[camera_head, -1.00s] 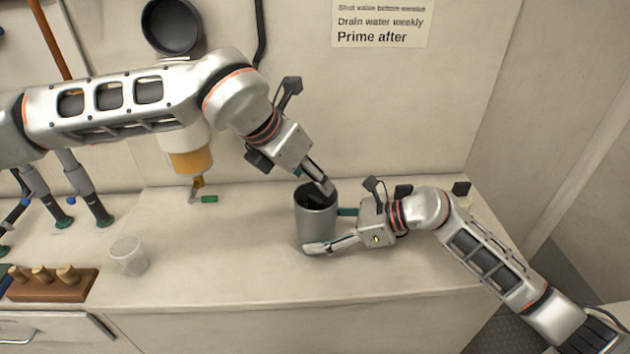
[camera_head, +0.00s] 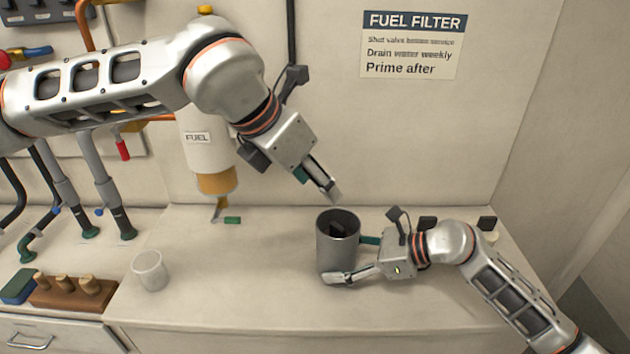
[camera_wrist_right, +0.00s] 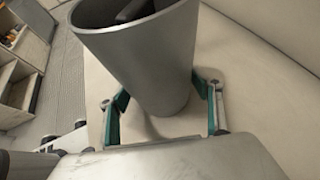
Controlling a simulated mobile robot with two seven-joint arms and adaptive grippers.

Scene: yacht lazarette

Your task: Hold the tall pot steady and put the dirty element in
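The tall pot (camera_head: 338,248) is a dark grey metal cylinder, upright on the pale counter; it also shows in the right wrist view (camera_wrist_right: 150,65). A dark piece, likely the dirty element (camera_head: 338,230), is inside it, mostly hidden by the walls. My right gripper (camera_head: 348,262) has a finger on either side of the pot, low down, and appears closed against it. My left gripper (camera_head: 332,193) is just above the pot's rim, pointing down and right, with no element visible in it. How far its fingers are apart is unclear.
A clear cup (camera_head: 150,271) and a wooden block with pegs (camera_head: 75,290) stand on the counter (camera_head: 240,290) at left. A fuel filter housing (camera_head: 207,150) with a green-handled drain hangs on the back wall. The counter between cup and pot is clear.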

